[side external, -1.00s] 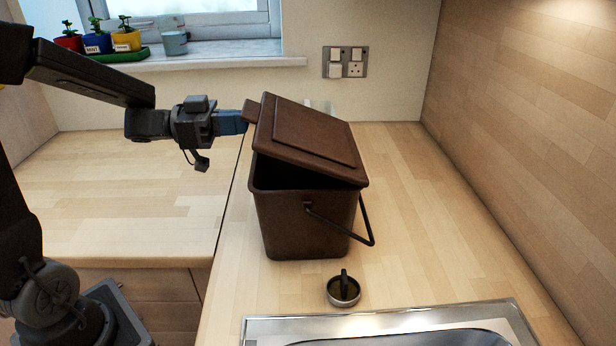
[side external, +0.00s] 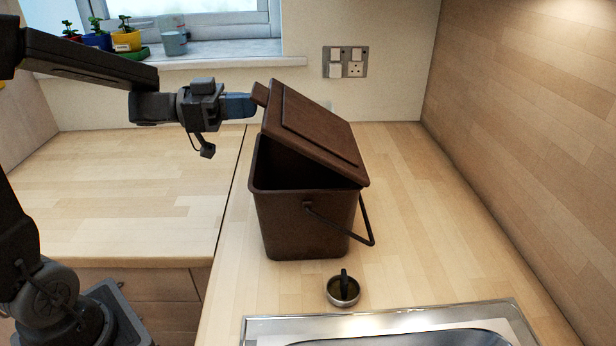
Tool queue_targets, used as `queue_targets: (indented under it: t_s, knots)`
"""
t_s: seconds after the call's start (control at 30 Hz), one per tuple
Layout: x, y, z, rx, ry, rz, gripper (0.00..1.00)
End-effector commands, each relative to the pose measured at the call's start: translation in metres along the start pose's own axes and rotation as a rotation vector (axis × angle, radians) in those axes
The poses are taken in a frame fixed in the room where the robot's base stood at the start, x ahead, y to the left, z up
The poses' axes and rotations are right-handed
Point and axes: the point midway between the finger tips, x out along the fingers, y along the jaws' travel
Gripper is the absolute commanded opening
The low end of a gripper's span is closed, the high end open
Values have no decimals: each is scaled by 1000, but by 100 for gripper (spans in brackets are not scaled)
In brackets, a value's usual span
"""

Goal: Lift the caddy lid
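The brown caddy (side external: 305,222) stands on the wooden worktop with its wire handle (side external: 350,230) hanging down at the front right. Its brown lid (side external: 315,125) is tilted up, raised on the left and low at the right edge, with the dark inside showing below it. My gripper (side external: 250,104) is at the raised left edge of the lid, with its blue fingertips at the small lid tab (side external: 261,93). I see the fingers side-on, so I cannot tell whether they are shut on the tab or only touching it.
A small round dark-handled plug (side external: 343,290) lies in front of the caddy, near the metal sink (side external: 400,325). Potted plants (side external: 110,38) and a grey cup (side external: 174,40) stand on the windowsill. A wall socket (side external: 345,62) is behind. The worktop right of the caddy is clear.

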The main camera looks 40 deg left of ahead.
Motion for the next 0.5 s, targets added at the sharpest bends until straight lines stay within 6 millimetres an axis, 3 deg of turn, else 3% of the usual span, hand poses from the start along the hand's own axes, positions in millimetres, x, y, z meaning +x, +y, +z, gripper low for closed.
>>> queue_targets:
  t_s: [0.23,0.5]
  knots:
    - [9,0,-14,1,1,1,0]
    - [10,0,-15,0,2,0,0]
